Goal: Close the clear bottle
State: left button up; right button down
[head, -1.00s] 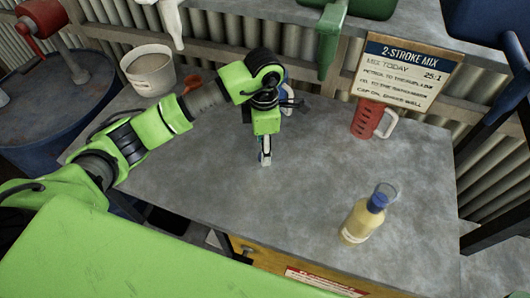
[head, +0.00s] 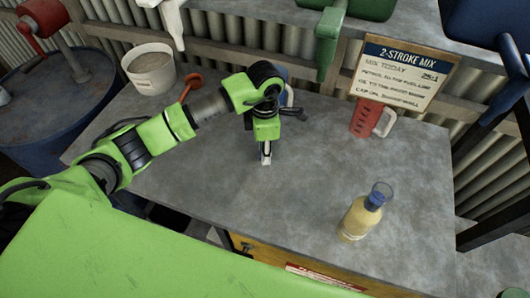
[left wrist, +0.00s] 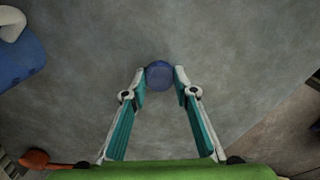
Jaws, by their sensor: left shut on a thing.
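The clear bottle (head: 356,221) stands upright on the grey bench toward the front right. It holds pale yellow liquid and has a blue collar at its neck with a clear, flared rim on top. My left gripper (head: 265,159) points down over the middle of the bench, left of the bottle and apart from it. In the left wrist view its fingertips (left wrist: 160,76) are shut on a round blue cap (left wrist: 159,75). In the head view the cap cannot be made out. My right gripper is in neither view.
A red measuring jug (head: 365,118) stands by the 2-Stroke Mix sign (head: 403,75) at the back. A white bucket (head: 150,72) and an orange funnel (head: 191,86) are at the back left. A blue container (left wrist: 20,48) is partly hidden behind my arm. Bench between gripper and bottle is clear.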

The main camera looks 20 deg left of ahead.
pick_arm(q)
jog(key=shift+w+r, duration=0.1)
jog(key=shift+r, duration=0.2)
notch_tip(320, 180, up, 9)
jog(key=b, duration=0.3)
jog(key=shift+r, duration=0.2)
